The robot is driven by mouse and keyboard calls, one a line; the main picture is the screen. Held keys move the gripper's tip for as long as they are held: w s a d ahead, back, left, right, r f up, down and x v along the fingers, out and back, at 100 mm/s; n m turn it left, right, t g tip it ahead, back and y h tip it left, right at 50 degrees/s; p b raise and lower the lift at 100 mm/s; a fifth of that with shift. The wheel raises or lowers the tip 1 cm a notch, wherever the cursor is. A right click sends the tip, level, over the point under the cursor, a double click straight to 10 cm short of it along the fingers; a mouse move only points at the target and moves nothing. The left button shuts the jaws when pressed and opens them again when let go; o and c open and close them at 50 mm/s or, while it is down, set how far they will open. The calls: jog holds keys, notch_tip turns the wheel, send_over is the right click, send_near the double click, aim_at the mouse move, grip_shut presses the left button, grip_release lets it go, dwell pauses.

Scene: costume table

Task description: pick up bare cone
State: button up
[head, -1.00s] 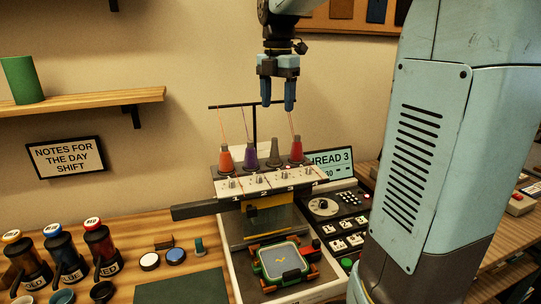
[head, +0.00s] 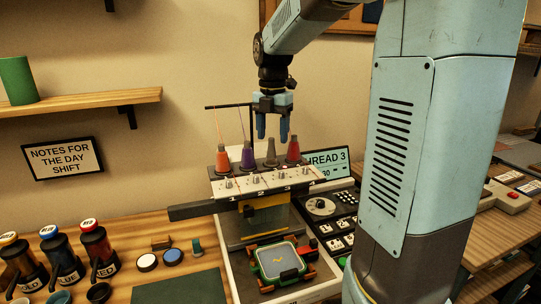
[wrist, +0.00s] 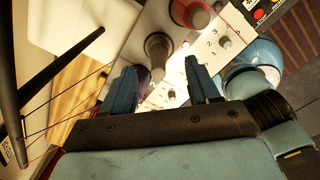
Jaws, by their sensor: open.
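The bare cone (head: 271,153) is a dark grey-brown spool cone without thread. It stands upright on top of the embroidery machine, between the purple cone (head: 248,156) and a red cone (head: 293,150). In the wrist view the bare cone (wrist: 157,48) shows ahead of the fingers, near the gap between them. My gripper (head: 272,138) points down, open and empty, just above the bare cone in the head view. In the wrist view my gripper (wrist: 163,85) has its fingers spread apart, and the purple cone is partly hidden by the left finger.
An orange-red cone (head: 222,159) stands at the left end of the row. A black thread stand (head: 229,106) rises behind the cones, with thin threads running down. A screen reading THREAD 3 (head: 328,161) stands at right. A hooped patch (head: 279,260) lies in front.

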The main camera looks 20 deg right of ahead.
aim_at(271, 145)
jog(key=shift+a+f, duration=0.15)
jog(key=shift+f, duration=2.2)
jog(key=shift+c, duration=0.2)
grip_shut()
